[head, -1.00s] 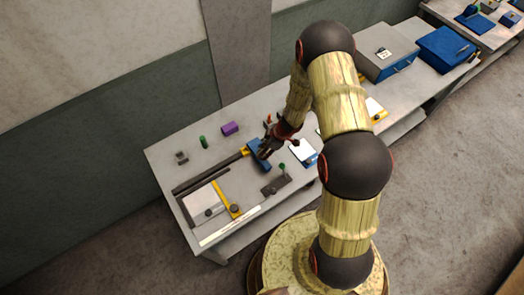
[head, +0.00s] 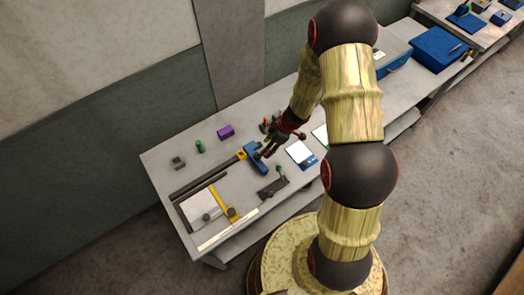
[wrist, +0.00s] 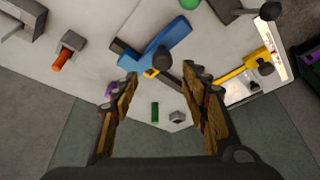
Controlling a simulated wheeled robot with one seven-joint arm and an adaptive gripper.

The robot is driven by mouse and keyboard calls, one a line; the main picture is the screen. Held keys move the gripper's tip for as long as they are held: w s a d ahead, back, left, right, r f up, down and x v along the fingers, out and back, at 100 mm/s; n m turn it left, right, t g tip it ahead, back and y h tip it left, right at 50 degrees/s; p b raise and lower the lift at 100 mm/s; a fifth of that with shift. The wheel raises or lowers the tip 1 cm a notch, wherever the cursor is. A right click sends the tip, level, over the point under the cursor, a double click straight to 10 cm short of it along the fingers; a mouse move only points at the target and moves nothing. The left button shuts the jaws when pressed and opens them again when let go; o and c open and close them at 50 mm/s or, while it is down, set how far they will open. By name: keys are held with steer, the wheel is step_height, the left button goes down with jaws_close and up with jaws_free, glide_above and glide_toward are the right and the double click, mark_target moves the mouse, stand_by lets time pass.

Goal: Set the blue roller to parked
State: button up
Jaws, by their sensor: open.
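The blue roller (head: 256,158) is a blue block with a dark round knob on the table, at the upper right end of a dark rail (head: 205,182), beside a yellow piece (head: 241,154). In the wrist view, the blue roller (wrist: 170,42) lies beyond the fingertips, its dark knob (wrist: 162,58) between them in the picture. My gripper (head: 271,149) is open and empty, just right of the roller in the head view. Its two spread fingers also show in the wrist view (wrist: 163,80). I cannot tell its exact height above the knob.
A purple block (head: 226,132), a green cylinder (head: 200,146) and a small grey block (head: 178,162) stand along the back. A yellow guide (head: 224,205) lies over a pale sheet at front left. A green-knobbed dark fixture (head: 272,188) and a white-and-blue pad (head: 301,154) are nearby.

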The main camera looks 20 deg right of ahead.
steer(key=shift+v, duration=2.05)
